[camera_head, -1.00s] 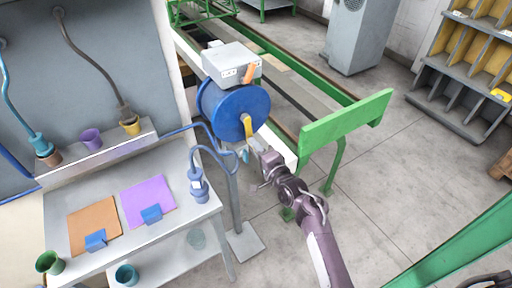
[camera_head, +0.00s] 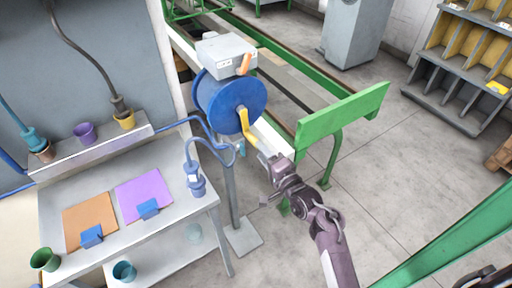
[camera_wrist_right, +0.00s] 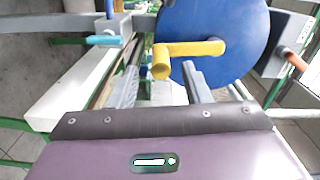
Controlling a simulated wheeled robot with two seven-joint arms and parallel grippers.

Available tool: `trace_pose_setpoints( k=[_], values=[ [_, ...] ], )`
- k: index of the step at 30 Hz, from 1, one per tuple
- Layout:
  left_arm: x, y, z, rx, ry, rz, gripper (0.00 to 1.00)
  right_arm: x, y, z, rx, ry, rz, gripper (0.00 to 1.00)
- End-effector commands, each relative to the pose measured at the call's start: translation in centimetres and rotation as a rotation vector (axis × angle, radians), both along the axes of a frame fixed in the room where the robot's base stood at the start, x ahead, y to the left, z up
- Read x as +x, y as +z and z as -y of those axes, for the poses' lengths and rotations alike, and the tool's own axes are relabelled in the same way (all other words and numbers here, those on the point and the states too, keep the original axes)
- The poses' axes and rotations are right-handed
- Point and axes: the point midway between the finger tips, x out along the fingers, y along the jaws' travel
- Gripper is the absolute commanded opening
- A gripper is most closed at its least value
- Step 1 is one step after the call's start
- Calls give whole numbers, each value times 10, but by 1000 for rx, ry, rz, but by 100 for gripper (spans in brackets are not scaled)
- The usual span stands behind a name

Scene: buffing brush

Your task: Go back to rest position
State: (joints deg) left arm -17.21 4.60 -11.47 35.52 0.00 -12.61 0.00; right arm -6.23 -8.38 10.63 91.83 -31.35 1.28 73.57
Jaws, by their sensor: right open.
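My right gripper (camera_head: 262,158) is in the middle of the head view, just below and right of the blue reel (camera_head: 232,102) with its yellow crank handle (camera_head: 245,122). In the right wrist view the two fingers (camera_wrist_right: 160,88) stand apart with nothing held between them. The yellow crank handle (camera_wrist_right: 190,50) shows ahead of the fingertips there, in front of the blue reel (camera_wrist_right: 225,25). Whether a fingertip touches the handle cannot be told. My left gripper is not in the head view.
A grey workbench (camera_head: 160,235) with orange and purple sheets and several small pots stands at left. A green rail frame (camera_head: 340,118) is close to the right of my right arm. Grey shelving (camera_head: 440,105) stands far right. Open floor (camera_head: 400,170) lies between.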

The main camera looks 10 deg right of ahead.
Motion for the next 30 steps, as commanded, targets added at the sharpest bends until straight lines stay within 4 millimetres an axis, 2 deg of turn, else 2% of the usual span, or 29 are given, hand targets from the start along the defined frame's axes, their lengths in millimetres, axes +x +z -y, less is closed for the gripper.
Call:
trace_pose_setpoints(
  k=[5,21,23,26,30],
  values=[
    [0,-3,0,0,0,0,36,-12,0,4,0,1,0,43],
    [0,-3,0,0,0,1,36,-13,0,5,-18,1,-5,43],
    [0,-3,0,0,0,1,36,-15,-3,6,-67,-1,-21,43],
    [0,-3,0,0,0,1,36,-25,-11,11,-241,3,-78,43],
    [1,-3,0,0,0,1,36,-56,-24,25,-620,45,-216,43]
  ],
)
